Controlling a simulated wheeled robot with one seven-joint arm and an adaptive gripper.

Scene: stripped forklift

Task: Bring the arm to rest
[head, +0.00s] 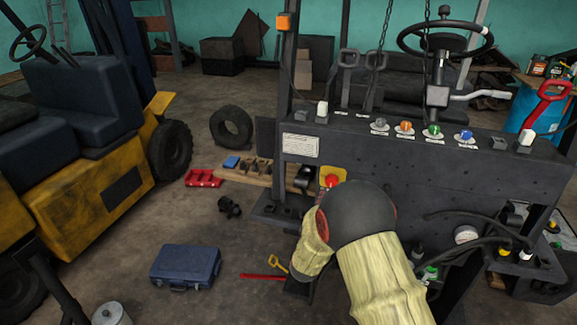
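My arm rises from the bottom edge in pale yellowish sleeves, bends at a large dark round joint in front of the forklift's panel, and drops to the lower left. A dark shape (299,287) at the lower end of the sleeve seems to be my gripper. Its fingers cannot be made out, nor whether it holds anything. The joint overlaps the lower part of the dark front panel (400,170) in this view; I cannot tell the gap between them.
A red button (332,181) on a yellow plate sits just above my joint. Coloured knobs (433,131) and levers line the panel top. Hoses and a gauge (467,235) are at right. A blue case (186,266) and a red bar (263,277) lie on the floor at left.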

